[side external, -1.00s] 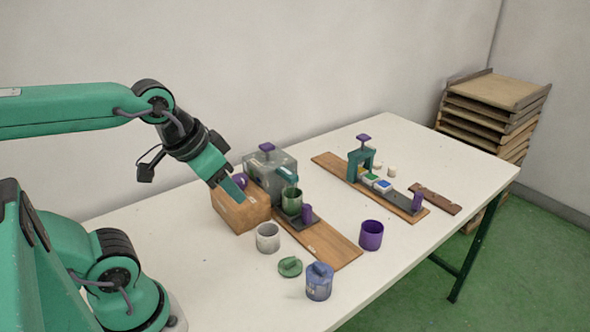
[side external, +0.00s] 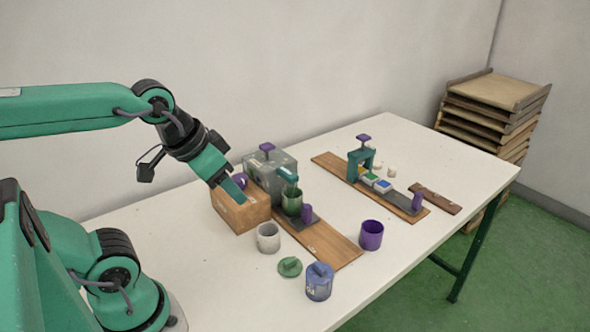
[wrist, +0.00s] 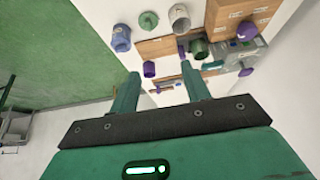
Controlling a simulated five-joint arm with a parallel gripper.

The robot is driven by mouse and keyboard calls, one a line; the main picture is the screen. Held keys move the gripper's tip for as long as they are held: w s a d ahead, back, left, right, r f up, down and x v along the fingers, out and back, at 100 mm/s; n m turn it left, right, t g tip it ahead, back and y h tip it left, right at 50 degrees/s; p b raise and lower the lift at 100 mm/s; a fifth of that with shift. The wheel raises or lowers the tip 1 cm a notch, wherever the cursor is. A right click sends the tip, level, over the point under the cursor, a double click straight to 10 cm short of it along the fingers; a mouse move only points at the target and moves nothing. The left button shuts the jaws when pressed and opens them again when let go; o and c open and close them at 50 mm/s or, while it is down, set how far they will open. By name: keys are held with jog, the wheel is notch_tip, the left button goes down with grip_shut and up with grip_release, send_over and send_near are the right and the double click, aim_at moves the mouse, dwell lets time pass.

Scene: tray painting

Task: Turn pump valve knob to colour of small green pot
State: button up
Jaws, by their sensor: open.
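The grey pump block (side external: 283,161) has a purple T-shaped handle (side external: 267,148) on top and a teal spout (side external: 287,174). A green pot (side external: 292,204) stands under the spout; it also shows in the wrist view (wrist: 198,49). A round purple knob (side external: 241,180) is by the wooden box (side external: 240,212), partly hidden by my gripper; it shows clearly in the wrist view (wrist: 246,31). Which purple part is the valve knob, and any colour marks, I cannot tell. My gripper (side external: 233,190) is open and empty at the wooden box, its fingers (wrist: 162,90) apart.
A grey-white pot (side external: 268,239), green lid (side external: 289,267), blue lidded jar (side external: 319,283) and purple pot (side external: 371,235) stand toward the front. A teal press (side external: 355,166) on a second board (side external: 328,162) is farther right. The table's front left is clear.

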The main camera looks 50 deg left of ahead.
jog(key=shift+o, duration=1.1)
jog(key=n+g, duration=0.5)
jog(key=n, duration=2.1)
send_near(239, 177)
jog(key=shift+w+d+f, duration=0.25)
jog(key=shift+d, duration=0.15)
jog(key=shift+a+f+n+g, duration=0.3)
jog(key=shift+a+n, duration=0.1)
jog(key=shift+n, duration=0.1)
jog(key=shift+f, duration=3.85)
